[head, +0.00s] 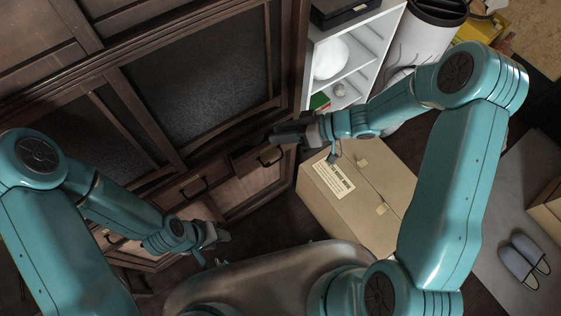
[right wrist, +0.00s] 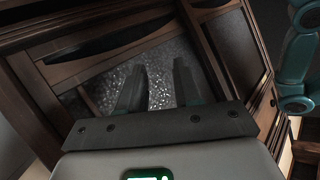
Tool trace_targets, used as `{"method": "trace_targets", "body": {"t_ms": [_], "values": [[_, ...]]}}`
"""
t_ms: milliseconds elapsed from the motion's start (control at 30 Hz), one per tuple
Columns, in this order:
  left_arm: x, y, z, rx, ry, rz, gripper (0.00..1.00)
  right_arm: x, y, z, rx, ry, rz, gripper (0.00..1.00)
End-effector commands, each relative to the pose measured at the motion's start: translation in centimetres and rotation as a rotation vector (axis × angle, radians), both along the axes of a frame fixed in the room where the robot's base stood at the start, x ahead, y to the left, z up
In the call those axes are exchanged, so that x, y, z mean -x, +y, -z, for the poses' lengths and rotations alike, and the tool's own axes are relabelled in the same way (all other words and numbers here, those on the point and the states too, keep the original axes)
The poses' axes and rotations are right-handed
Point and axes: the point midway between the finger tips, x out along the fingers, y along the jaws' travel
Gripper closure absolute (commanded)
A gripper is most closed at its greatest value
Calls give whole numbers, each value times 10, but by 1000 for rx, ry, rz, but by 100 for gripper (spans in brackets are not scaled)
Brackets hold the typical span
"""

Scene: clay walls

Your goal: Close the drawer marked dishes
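A dark wooden cabinet (head: 130,150) with textured glass doors fills the left of the head view. A drawer with a dark handle (head: 270,160) is below the right-hand glass door and seems to stand out a little. Another drawer handle (head: 194,188) is to its left. No "dishes" marking is readable. My right gripper (head: 288,133) is over the right-hand drawer's top edge; contact cannot be told. In the right wrist view its two fingers (right wrist: 158,90) are apart, with nothing held, in front of textured glass. My left gripper (head: 216,236) is low beside the cabinet; its fingers are unclear.
A closed cardboard box (head: 365,195) stands on the floor right of the drawers. A white shelf unit (head: 372,50) and a white bin (head: 428,40) are behind it. Grey slippers (head: 525,260) lie on a pale mat (head: 500,205) at the right.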

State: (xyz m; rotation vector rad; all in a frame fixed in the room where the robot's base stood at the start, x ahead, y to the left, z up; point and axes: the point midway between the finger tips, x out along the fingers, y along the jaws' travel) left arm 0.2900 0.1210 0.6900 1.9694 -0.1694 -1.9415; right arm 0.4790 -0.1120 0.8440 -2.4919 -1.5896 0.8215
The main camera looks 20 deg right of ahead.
Motion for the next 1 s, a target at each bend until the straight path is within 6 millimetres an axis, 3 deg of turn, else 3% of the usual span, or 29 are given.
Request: {"method": "trace_targets", "body": {"t_ms": [33,133,300,500,600,700,867,1000], "values": [[0,0,29,0,1,-1,58,-1,-3,20,-129,111,35,67],[0,0,73,0,1,-1,58,1,-17,45,-398,378,73,67],[0,0,152,0,2,0,58,14,-66,112,-712,723,65,67],[0,0,224,0,2,0,58,27,-117,210,-819,778,118,67],[0,0,244,0,1,-1,58,33,-132,242,-842,786,164,67],[0,0,254,0,1,-1,58,36,-141,258,-856,791,192,67],[0,0,254,0,1,0,58,35,-138,259,-861,791,204,67],[0,0,255,0,1,0,58,26,-116,254,-859,792,199,67]]}}
